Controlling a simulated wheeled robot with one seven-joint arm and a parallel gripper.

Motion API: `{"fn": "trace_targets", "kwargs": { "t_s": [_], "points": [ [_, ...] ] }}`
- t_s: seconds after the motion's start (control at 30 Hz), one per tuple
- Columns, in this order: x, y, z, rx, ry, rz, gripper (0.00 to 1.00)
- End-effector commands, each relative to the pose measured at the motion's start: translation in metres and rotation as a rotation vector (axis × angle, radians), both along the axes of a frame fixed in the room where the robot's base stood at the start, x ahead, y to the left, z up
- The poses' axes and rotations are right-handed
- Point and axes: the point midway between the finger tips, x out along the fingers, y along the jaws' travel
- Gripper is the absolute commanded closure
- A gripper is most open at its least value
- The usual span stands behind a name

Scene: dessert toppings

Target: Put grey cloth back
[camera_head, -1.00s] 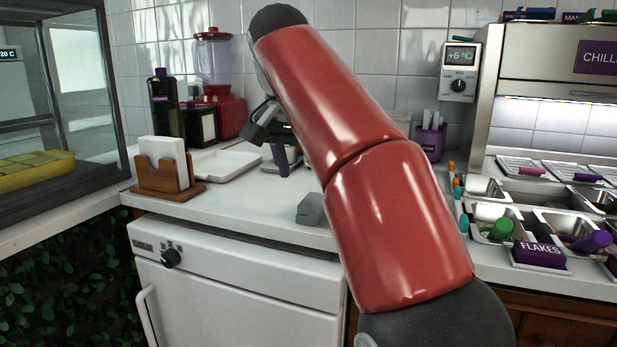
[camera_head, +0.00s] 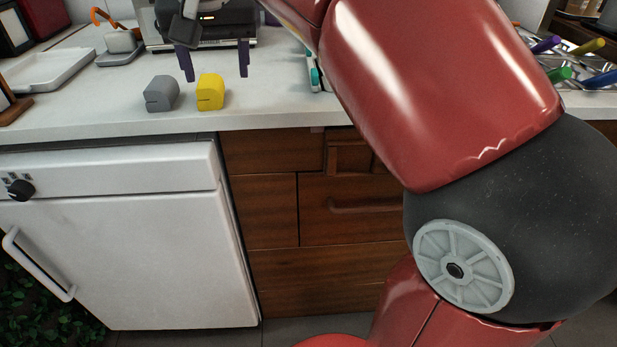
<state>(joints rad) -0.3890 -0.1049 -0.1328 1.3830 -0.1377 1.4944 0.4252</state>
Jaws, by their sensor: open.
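The grey cloth (camera_head: 161,94) is a small folded block on the white counter, near its front edge. A yellow cloth (camera_head: 210,92) of the same shape stands just right of it. My gripper (camera_head: 215,76) is open and empty, with two dark purple fingers pointing down. In the picture the left finger is above the gap between the two cloths, and the right finger is right of the yellow cloth. The fingers look raised or farther back than the cloths; I cannot tell the exact distance.
A white tray (camera_head: 45,72) lies at the left. A small grey stand with an orange handle (camera_head: 118,45) is behind the cloths. A dark appliance (camera_head: 228,28) stands behind my gripper. Topping tools are at the right. The counter (camera_head: 120,115) is clear in front.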

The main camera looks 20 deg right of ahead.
Motion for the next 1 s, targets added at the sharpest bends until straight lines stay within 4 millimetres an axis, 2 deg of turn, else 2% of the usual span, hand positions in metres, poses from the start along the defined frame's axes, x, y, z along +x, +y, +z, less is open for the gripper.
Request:
{"fn": "trace_targets", "kwargs": {
  "t_s": [0.03, 0.2, 0.4, 0.53, 0.6, 0.7, 1.0],
  "points": [
    [-0.017, -0.015, -0.015, 0.005, -0.005, 0.016, 0.41],
    [-0.068, -0.043, -0.076, 0.005, -0.034, 0.088, 0.41],
    [-0.130, -0.061, -0.160, -0.019, -0.077, 0.148, 0.41],
    [-0.157, -0.066, -0.202, -0.037, -0.095, 0.165, 0.41],
    [-0.165, -0.067, -0.216, -0.045, -0.100, 0.171, 0.41],
    [-0.171, -0.068, -0.226, -0.051, -0.105, 0.175, 0.41],
    [-0.172, -0.068, -0.228, -0.051, -0.103, 0.176, 0.41]
  ]
}}
